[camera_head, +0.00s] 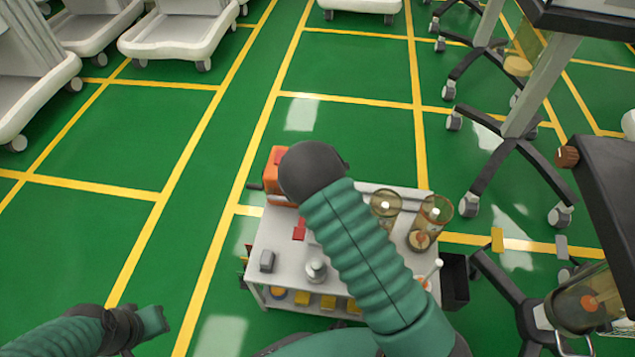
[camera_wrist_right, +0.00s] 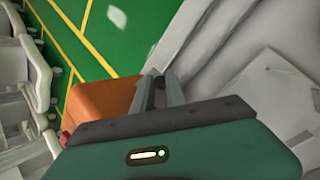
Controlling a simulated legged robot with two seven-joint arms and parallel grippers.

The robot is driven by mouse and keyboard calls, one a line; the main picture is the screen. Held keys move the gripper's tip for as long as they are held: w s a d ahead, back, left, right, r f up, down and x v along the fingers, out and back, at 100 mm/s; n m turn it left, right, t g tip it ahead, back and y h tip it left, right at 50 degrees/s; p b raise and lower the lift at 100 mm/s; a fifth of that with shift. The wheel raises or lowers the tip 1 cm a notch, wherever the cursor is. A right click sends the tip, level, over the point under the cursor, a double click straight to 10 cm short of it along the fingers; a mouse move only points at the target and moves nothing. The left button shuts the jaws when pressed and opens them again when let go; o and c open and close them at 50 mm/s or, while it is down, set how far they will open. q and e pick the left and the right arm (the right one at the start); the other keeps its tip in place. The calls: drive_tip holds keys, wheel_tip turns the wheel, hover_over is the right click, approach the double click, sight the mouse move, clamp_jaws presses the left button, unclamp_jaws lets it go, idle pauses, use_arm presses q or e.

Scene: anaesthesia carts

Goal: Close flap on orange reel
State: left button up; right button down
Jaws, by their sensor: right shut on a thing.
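The orange reel (camera_head: 276,176) stands at the far left corner of a white cart top, partly hidden by my right wrist. In the right wrist view the orange reel (camera_wrist_right: 98,108) is a boxy orange body left of the fingers. My right gripper (camera_wrist_right: 161,78) has its two fingers close together, shut at the reel's right edge. The flap cannot be made out, and the piece between the fingertips is too small to tell. In the head view the fingers are hidden by my wrist. My left gripper (camera_head: 150,325) is at the lower left, over the floor, away from the cart.
The white cart (camera_head: 262,243) also holds a red block (camera_head: 299,229), a grey metal object (camera_head: 316,268) and clear amber canisters (camera_head: 424,234). Dark stands with wheels (camera_head: 500,150) are at the right. White carts (camera_head: 170,35) stand at the far left. Green floor left of the cart is clear.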

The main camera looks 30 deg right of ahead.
drive_tip(key=shift+s+d+f+t+y, duration=0.1)
drive_tip(key=shift+d+f+t+y, duration=0.1)
drive_tip(key=shift+t+y, duration=0.1)
drive_tip(key=shift+s+f+m+t+y, duration=0.1)
drive_tip(key=shift+f+m+t+y, duration=0.45)
drive_tip(key=shift+t+y, duration=0.2)
drive_tip(key=shift+f+m+t+y, duration=0.35)
drive_tip(key=shift+t+y, duration=0.3)
drive_tip(key=shift+y, duration=0.1)
drive_tip(key=shift+a, duration=0.1)
drive_tip(key=c, duration=1.4)
unclamp_jaws()
drive_tip(key=shift+o, duration=0.2)
drive_tip(key=shift+r, duration=0.1)
